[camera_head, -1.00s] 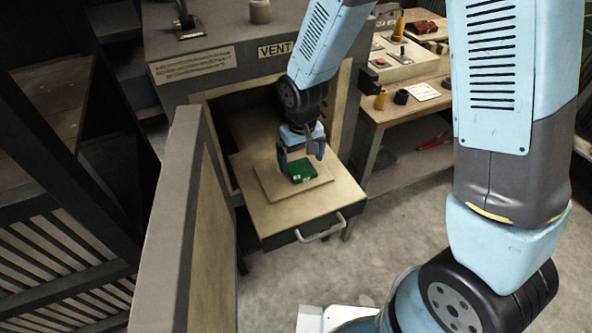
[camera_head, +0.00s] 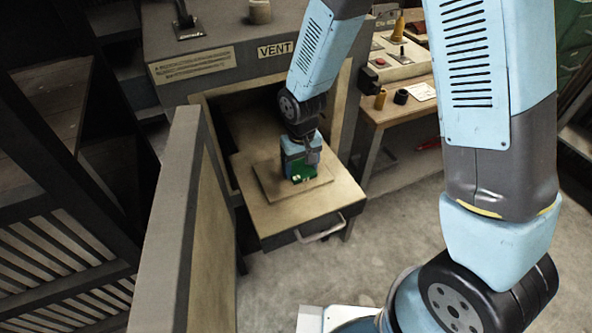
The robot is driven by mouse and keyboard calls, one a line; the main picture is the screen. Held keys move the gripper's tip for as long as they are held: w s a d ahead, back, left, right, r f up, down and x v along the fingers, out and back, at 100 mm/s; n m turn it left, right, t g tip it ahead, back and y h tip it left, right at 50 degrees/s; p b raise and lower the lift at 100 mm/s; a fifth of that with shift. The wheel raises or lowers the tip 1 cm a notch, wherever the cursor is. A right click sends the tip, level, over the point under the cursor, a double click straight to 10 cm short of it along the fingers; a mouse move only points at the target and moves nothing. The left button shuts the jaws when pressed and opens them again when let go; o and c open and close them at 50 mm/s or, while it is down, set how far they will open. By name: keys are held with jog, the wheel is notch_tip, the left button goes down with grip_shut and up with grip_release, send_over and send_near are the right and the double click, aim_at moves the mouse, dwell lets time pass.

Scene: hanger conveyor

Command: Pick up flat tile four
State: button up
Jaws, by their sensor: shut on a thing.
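A small green tile (camera_head: 301,172) lies on a flat raised board (camera_head: 264,188) on the pulled-out tray (camera_head: 297,216). No number on the tile can be read at this size. My gripper (camera_head: 300,174) reaches down from above and is shut on the green tile. The tile's upper part is partly hidden by the gripper. It still appears to be at board height; I cannot tell whether it touches the board.
The tray, with a metal handle (camera_head: 320,231), extends from a grey cabinet marked VENT (camera_head: 275,50). A tall open door panel (camera_head: 180,225) stands to its left. A workbench (camera_head: 402,112) with a control box (camera_head: 399,62) stands to the right.

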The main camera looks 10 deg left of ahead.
aim_at(301, 169)
jog(key=c, duration=0.3)
jog(key=shift+c, duration=0.2)
jog(key=shift+r, duration=0.4)
notch_tip(301, 169, up, 2)
jog(key=shift+r, duration=0.25)
jog(key=s+d+r, duration=0.6)
jog(key=s+r, duration=0.3)
jog(key=s, duration=0.3)
jog(key=shift+s+d+r, duration=0.15)
jog(key=shift+s+r, duration=0.15)
jog(key=shift+r, duration=0.05)
